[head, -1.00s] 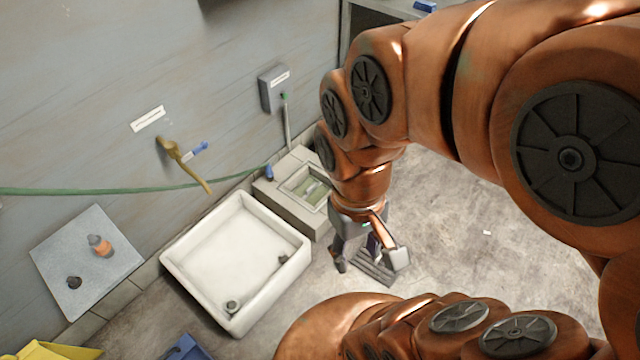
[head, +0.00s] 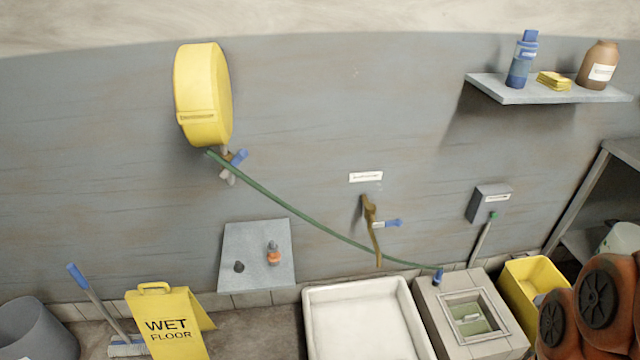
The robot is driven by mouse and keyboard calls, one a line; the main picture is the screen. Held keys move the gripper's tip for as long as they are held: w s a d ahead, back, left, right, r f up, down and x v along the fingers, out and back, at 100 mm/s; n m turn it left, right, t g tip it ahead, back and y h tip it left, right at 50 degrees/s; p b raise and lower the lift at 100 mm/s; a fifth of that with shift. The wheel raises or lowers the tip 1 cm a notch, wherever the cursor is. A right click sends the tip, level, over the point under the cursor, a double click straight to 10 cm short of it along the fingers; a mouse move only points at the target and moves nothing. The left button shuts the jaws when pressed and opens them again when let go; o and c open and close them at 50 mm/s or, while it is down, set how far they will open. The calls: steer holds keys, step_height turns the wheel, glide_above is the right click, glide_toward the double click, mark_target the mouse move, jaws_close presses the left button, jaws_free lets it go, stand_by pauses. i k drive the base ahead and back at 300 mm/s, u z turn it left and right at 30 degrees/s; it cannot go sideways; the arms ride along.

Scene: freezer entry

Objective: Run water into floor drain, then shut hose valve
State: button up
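A yellow hose reel (head: 203,95) hangs on the wall. Just below it is a hose valve with a blue handle (head: 238,158). A green hose (head: 300,214) runs from there down to the right and ends in a blue nozzle (head: 438,277) at the edge of a raised concrete block (head: 442,318). The block has a square framed opening (head: 492,328) with something greenish inside. No water flow can be seen. The dark floor grate seen earlier is out of this view. My gripper is out of view; only copper arm links show at lower right.
A brass tap (head: 371,228) with a blue lever is above a white basin (head: 363,315). A wet-floor sign (head: 170,322), a grey bin (head: 35,330) and a broom (head: 95,300) stand left. A yellow bucket (head: 530,285) is right of the block. A shelf (head: 530,93) holds bottles.

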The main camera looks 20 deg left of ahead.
mark_target(243, 153)
steer(key=u, duration=0.45)
steer(key=k, duration=0.6)
steer(key=u, duration=1.25)
steer(key=i, duration=0.4)
steer(key=u, duration=0.8)
steer(key=i, duration=1.55)
steer(key=z, duration=0.7)
